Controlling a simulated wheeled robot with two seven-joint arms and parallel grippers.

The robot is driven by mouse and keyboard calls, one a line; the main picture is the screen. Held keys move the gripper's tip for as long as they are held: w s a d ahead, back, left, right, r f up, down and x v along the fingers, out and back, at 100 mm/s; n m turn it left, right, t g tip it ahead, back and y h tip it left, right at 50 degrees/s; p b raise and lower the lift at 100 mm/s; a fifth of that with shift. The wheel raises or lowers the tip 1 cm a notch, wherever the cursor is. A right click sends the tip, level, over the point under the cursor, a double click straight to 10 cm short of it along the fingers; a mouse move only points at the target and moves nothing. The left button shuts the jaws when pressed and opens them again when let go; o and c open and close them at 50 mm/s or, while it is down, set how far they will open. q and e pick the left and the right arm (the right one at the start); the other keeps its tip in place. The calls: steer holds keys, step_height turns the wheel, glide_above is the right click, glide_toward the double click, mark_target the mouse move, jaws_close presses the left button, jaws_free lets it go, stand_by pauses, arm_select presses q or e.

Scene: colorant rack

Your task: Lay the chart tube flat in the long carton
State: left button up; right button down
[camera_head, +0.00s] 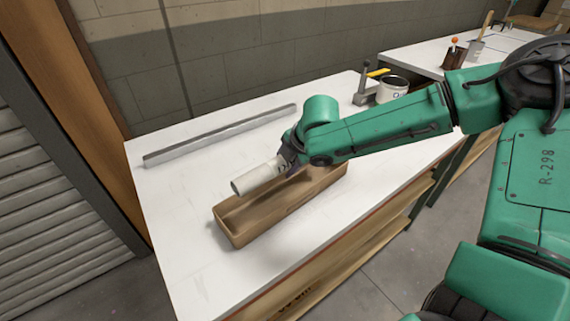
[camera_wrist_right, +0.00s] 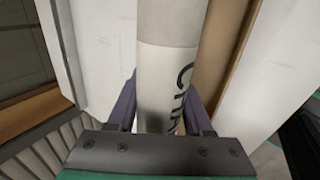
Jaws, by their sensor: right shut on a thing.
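The chart tube (camera_head: 256,178) is a pale off-white cylinder. In the right wrist view the tube (camera_wrist_right: 170,70) runs between the fingers and shows dark lettering, partly hidden. My right gripper (camera_head: 288,160) is shut on it; both its fingers (camera_wrist_right: 160,108) flank the tube in the wrist view. The long carton (camera_head: 232,236) is an open brown box on the white table. The tube appears above the carton's far long side, roughly along its length; the exact gap cannot be told. A carton wall (camera_wrist_right: 225,55) shows right of the tube. My left gripper is not in view.
A long grey bar (camera_head: 220,134) lies behind the carton on the white table (camera_head: 175,215). A tin (camera_head: 392,88) and a grey stand (camera_head: 364,92) are at the table's far right. The table's left part is clear.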

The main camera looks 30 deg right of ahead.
step_height(320, 180, down, 2)
steer(key=shift+f+b, duration=0.1)
steer(key=shift+b, duration=0.7)
steer(key=shift+s+f+b, duration=0.1)
steer(key=shift+f+b, duration=0.75)
steer(key=shift+f, duration=0.5)
steer(key=shift+s+f, duration=0.3)
steer(key=shift+s, duration=0.15)
steer(key=shift+c, duration=1.1)
jaws_free()
steer(key=shift+s+d+r, duration=0.1)
steer(key=shift+r, duration=0.45)
steer(key=p+v, duration=0.4)
steer(key=v, duration=1)
steer(key=shift+r, duration=0.1)
